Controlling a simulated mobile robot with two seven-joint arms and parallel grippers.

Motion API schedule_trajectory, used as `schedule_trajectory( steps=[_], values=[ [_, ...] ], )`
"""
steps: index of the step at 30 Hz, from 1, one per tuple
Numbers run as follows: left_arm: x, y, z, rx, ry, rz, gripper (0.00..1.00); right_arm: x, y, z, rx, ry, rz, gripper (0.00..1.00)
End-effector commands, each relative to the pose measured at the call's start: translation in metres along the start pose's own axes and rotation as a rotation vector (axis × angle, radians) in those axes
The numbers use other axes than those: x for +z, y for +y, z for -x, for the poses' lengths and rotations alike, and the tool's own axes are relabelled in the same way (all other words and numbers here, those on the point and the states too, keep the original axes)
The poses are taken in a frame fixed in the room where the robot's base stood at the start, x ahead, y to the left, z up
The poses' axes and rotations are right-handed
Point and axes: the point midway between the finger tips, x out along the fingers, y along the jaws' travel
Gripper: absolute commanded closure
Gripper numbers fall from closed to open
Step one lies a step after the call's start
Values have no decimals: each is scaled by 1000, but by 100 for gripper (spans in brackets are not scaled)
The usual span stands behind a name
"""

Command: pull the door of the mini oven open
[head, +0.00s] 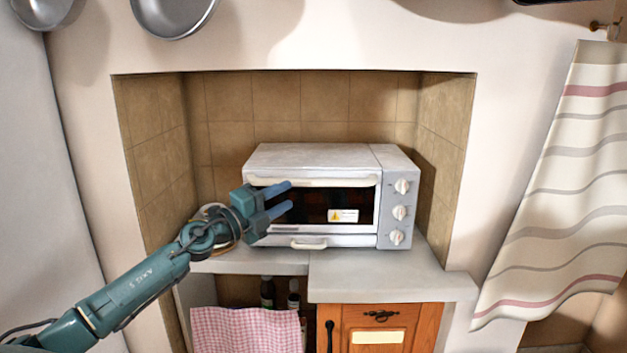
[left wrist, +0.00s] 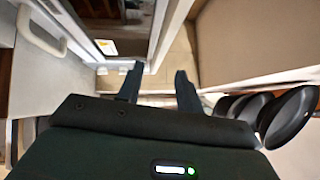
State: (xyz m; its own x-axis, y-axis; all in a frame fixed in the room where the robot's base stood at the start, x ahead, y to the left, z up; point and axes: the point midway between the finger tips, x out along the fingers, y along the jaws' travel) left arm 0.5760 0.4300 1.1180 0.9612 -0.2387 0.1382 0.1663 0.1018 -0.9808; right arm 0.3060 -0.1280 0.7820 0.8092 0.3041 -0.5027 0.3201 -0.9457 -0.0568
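The mini oven (head: 312,158) stands in the tiled alcove, white with a dark glass door (head: 308,204). The door looks shut. A pale bar handle (head: 335,182) runs along the door's top edge. My left gripper (head: 290,196) is open in front of the door's left half, its upper finger just below the handle in the picture. The left wrist view shows the two fingers apart (left wrist: 158,82) with nothing seen between them. I cannot tell whether a finger touches the handle. The door's warning label also shows there (left wrist: 107,47). My right gripper is not in view.
A second small handle (head: 309,244) sits below the door. The grey counter (head: 390,285) has a little free room in front. Dark pans (left wrist: 290,115) hang at the right of the wrist view. A striped curtain (head: 560,190) hangs at right.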

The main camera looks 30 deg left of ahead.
Motion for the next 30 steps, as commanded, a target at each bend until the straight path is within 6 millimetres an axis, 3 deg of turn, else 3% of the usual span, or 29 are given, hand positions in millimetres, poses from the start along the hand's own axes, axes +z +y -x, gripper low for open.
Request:
schedule_trajectory(
  steps=[15,21,30],
  values=[
    [-1,-1,-78,-3,0,3,64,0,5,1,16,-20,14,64],
    [-1,0,-91,0,1,1,64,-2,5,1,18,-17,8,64],
    [-1,0,-93,0,2,0,64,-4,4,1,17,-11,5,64]
  ],
)
